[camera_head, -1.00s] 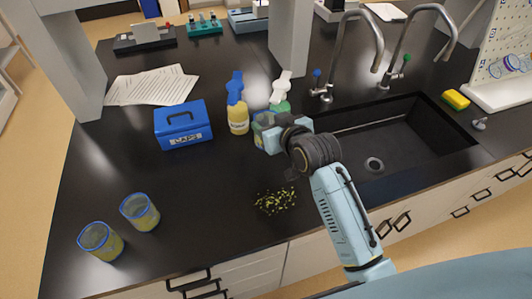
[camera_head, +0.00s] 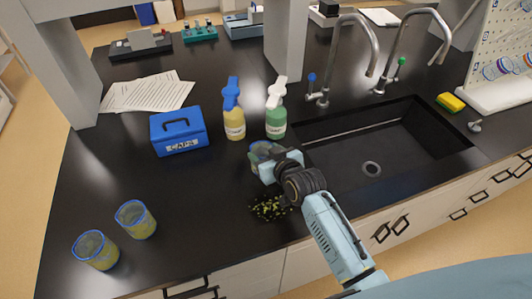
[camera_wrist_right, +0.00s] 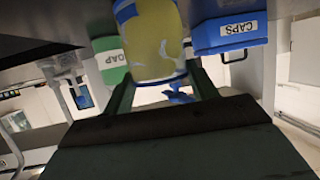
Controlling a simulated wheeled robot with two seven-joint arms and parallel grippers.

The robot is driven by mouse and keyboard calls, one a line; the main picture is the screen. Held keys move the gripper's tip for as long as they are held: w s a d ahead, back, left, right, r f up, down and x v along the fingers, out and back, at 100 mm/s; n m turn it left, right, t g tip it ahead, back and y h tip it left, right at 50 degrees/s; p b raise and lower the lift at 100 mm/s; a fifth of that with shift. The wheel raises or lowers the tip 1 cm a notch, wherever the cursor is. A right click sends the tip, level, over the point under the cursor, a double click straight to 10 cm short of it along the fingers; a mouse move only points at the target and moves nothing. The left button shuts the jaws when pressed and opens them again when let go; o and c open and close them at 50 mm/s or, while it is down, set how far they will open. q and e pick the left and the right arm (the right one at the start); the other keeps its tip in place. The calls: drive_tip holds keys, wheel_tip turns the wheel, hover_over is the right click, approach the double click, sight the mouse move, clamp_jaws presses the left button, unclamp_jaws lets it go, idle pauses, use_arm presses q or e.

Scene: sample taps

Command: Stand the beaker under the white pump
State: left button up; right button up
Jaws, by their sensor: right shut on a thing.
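My right gripper (camera_head: 268,158) is shut on a beaker (camera_head: 257,150) with a blue rim, in front of the two pump bottles. The beaker (camera_wrist_right: 152,42) also shows between the fingers in the right wrist view, with yellow contents. Whether its base touches the counter I cannot tell. The white pump (camera_head: 277,92) tops a green bottle (camera_head: 276,124) standing just behind the beaker; the beaker is apart from it, on the near side. The green bottle's label (camera_wrist_right: 111,59) shows in the wrist view. My left gripper is not in view.
A yellow bottle with a blue pump (camera_head: 233,124) stands left of the green one. A blue CAPS box (camera_head: 179,133) is further left. Two more beakers (camera_head: 97,252) (camera_head: 137,221) stand front left. Yellow-green bits (camera_head: 270,208) lie near the front edge. The sink (camera_head: 400,150) is at right.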

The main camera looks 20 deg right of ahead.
drive_tip(key=o, duration=1.2)
drive_tip(key=shift+f, duration=0.1)
drive_tip(key=shift+r, duration=0.2)
drive_tip(key=v, duration=1.2)
drive_tip(key=shift+p, duration=0.35)
